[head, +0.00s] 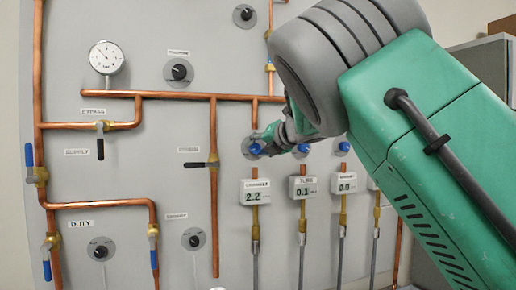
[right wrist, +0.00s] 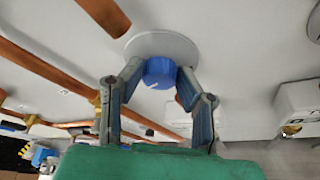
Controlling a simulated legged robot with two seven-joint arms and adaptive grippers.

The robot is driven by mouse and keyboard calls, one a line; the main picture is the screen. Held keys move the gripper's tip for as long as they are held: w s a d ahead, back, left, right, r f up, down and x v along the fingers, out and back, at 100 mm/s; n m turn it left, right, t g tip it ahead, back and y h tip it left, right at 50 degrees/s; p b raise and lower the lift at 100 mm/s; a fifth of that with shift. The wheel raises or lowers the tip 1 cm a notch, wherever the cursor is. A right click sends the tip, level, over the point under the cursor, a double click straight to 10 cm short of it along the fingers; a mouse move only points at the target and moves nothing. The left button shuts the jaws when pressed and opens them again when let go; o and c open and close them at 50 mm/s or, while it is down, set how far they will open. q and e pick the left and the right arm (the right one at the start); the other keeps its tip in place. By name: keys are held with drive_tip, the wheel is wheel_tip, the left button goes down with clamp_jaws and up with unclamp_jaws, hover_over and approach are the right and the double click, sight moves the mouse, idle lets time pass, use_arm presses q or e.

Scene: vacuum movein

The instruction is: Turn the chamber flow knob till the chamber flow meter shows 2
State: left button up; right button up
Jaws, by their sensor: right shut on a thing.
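The chamber flow knob (head: 255,149) is blue and sits on the grey panel directly above the chamber flow meter (head: 255,192). The meter reads 2.2. My right gripper (head: 262,141) reaches the knob from the right. In the right wrist view the blue knob (right wrist: 160,72) with a white pointer mark lies between the two fingers of my right gripper (right wrist: 161,78), which are shut on it. A round grey plate shows behind the knob. My left gripper is in neither view.
To the right, another blue knob (head: 303,149) sits above a meter (head: 302,187) reading 0.1, and a third meter (head: 344,183) reads 0.0. Copper pipes (head: 180,95), valves and a pressure gauge (head: 106,57) cover the panel's left. My green right arm hides the panel's right side.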

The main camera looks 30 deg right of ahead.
drive_tip(key=shift+a+f+n+h, duration=0.1)
drive_tip(key=shift+f+n+h, duration=0.2)
drive_tip(key=shift+f, duration=0.2)
drive_tip(key=o, duration=1.1)
drive_tip(key=shift+w+r, duration=0.15)
drive_tip(key=shift+s+r, duration=0.15)
drive_tip(key=shift+s, duration=0.05)
drive_tip(key=v, duration=1.1)
drive_tip(key=shift+s, duration=0.15)
